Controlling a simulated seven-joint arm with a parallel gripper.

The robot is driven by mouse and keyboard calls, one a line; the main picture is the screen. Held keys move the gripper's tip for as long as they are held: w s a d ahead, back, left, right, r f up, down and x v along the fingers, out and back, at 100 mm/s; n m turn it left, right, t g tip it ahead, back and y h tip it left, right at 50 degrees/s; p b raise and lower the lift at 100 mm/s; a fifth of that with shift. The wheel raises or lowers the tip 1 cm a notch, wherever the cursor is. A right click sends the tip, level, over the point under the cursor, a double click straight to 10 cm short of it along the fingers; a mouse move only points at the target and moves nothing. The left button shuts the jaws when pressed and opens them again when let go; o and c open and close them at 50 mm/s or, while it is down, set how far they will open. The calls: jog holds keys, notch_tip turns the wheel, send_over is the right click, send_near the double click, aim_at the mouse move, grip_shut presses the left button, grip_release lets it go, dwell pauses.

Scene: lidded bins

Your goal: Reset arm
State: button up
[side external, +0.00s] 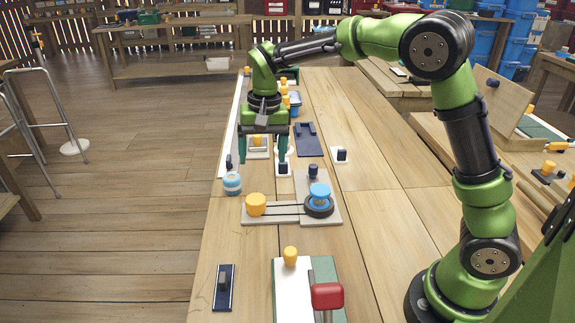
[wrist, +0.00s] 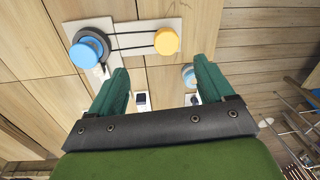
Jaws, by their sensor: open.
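My gripper (side external: 264,158) is open and empty, held above the far part of the wooden workbench (side external: 352,213). Its two teal fingers are spread apart and point down in the side external view. In the wrist view my gripper (wrist: 158,86) shows nothing between its fingers but bench and a small white-based piece (wrist: 142,102). My arm reaches from the right front over the bench in an arch.
A grey board (side external: 327,218) with a yellow knob (side external: 256,204), a blue knob (side external: 320,191) and a belt lies nearer than my gripper. A blue-and-white jar (side external: 232,184) stands at the left edge. A red-topped lever (side external: 327,296) stands at the front.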

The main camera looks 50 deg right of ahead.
jog(key=s+r+n+t, duration=0.1)
jog(key=s+r+t, duration=0.2)
jog(key=s, duration=0.8)
jog(key=s+r+n+t+y, duration=0.1)
jog(key=s+r+n+t, duration=0.1)
jog(key=s, duration=0.9)
jog(key=shift+s+d+r+n+t+y, duration=0.15)
jog(key=shift+r+n+t+y, duration=0.15)
jog(key=shift+r+t, duration=0.45)
jog(key=shift+f, duration=0.1)
